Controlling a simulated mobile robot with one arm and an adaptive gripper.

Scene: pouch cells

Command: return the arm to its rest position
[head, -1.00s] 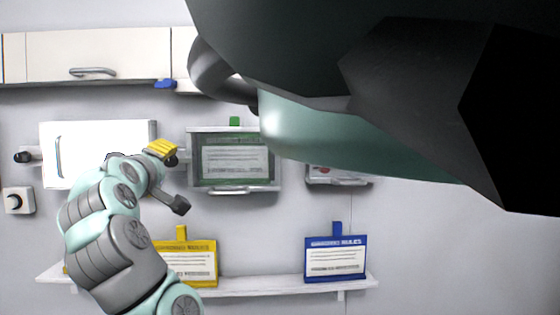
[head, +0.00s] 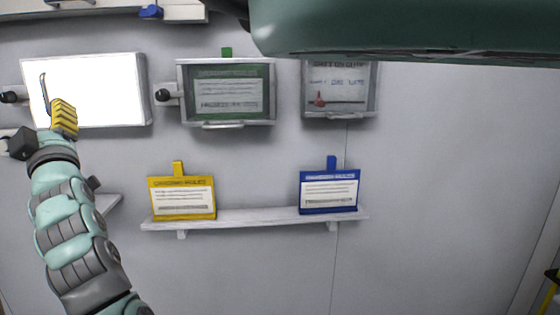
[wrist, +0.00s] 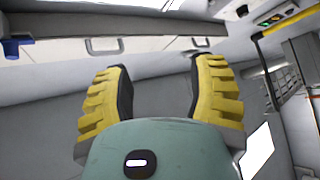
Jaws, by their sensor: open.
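My gripper (wrist: 155,95) shows in the wrist view as two yellow ribbed fingers standing apart, with nothing between them. In the head view my gripper (head: 63,118) is at the left, at the end of my raised teal and grey arm, in front of the lower left part of a bright white panel (head: 105,88). One yellow finger shows there; the other is hidden. I cannot tell whether it touches the panel.
A shelf (head: 258,217) on the wall bears a yellow sign (head: 182,197) and a blue sign (head: 329,191). A green-framed board (head: 228,92) and a grey-framed board (head: 340,90) hang above. The wall at the right is bare.

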